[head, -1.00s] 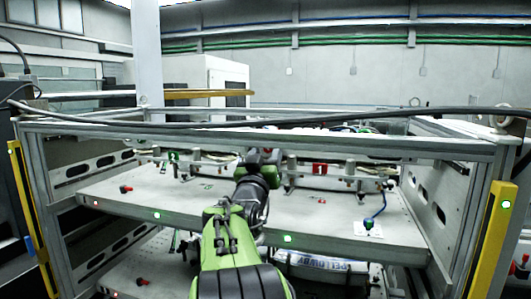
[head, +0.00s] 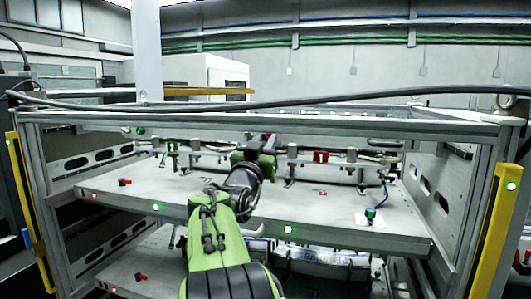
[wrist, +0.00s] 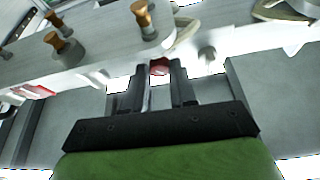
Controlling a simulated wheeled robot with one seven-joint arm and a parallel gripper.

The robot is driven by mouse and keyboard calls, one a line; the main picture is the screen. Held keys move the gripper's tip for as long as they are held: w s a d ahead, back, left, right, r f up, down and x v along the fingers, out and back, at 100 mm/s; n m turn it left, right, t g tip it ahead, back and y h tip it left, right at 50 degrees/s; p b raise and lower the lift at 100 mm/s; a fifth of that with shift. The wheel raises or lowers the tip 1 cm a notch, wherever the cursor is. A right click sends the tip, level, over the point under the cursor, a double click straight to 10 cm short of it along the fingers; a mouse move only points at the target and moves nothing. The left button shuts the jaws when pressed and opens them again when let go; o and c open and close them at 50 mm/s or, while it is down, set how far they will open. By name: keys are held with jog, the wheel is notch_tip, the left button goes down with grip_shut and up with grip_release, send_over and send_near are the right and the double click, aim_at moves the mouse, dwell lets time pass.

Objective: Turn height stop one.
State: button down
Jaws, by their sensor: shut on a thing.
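My gripper (wrist: 160,78) is at the rail along the back of the upper shelf. In the wrist view its two dark fingers are shut on a small red piece (wrist: 159,67), which I take to be height stop one; no label on it is readable. The fingers hide most of the piece. In the head view, red also shows just above my wrist, and my arm covers that stretch of the rail (head: 220,150). How far the piece is turned cannot be told.
A red clamp (head: 320,156) sits on the rail to the right and a green one (head: 172,148) to the left. In the wrist view, brass-coloured knobs (wrist: 64,46) stand on the bar. The shelf (head: 330,207) has free room in front. Yellow posts (head: 490,232) flank the frame.

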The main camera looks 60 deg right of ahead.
jog(key=m+g+b, duration=0.1)
jog(key=m, duration=0.1)
jog(key=m+g+b, duration=0.1)
jog(key=m, duration=0.1)
jog(key=shift+w+f, duration=0.1)
jog(key=shift+w, duration=0.1)
jog(key=m+g, duration=0.2)
jog(key=m, duration=0.2)
jog(key=shift+w, duration=0.1)
jog(key=m+g, duration=0.1)
jog(key=m, duration=0.1)
jog(key=m+y, duration=0.1)
jog(key=m, duration=0.1)
jog(key=shift+w+r+g+p, duration=0.1)
jog(key=shift+r+g+p, duration=0.25)
jog(key=shift+g+p, duration=0.05)
jog(key=shift+m+g+y+p, duration=0.4)
jog(key=shift+m+y+p, duration=0.25)
jog(key=shift+m, duration=0.95)
jog(key=c, duration=0.9)
grip_release()
